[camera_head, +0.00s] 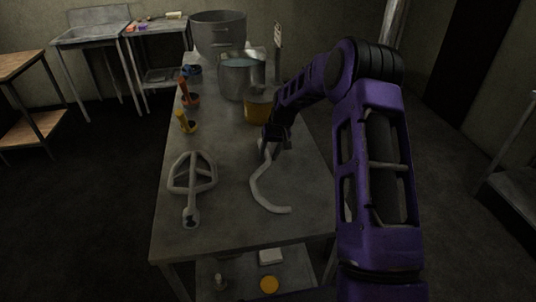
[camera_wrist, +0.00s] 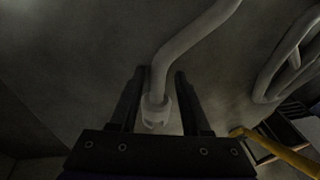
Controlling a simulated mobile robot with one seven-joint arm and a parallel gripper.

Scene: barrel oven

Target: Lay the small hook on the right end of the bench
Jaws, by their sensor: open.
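The small hook (camera_head: 257,190) is a pale grey curved rod. It lies on the right part of the metal bench (camera_head: 225,230), its curved end toward the near edge. My gripper (camera_head: 272,142) is at the hook's far end, pointing down. In the wrist view my gripper (camera_wrist: 161,74) is open, with one finger on each side of the hook's collared end (camera_wrist: 157,108). The hook (camera_wrist: 190,40) runs up and right out from between the fingers. A gap shows beside each finger. The arm partly hides the hook's far end in the head view.
A flat grey beater (camera_head: 191,182) lies to the left on the bench. A yellow container (camera_head: 258,108), a steel pot (camera_head: 240,80) and a larger pot (camera_head: 219,35) stand behind my gripper. Small coloured-handled items (camera_head: 190,100) line the left edge. The near right corner is bare.

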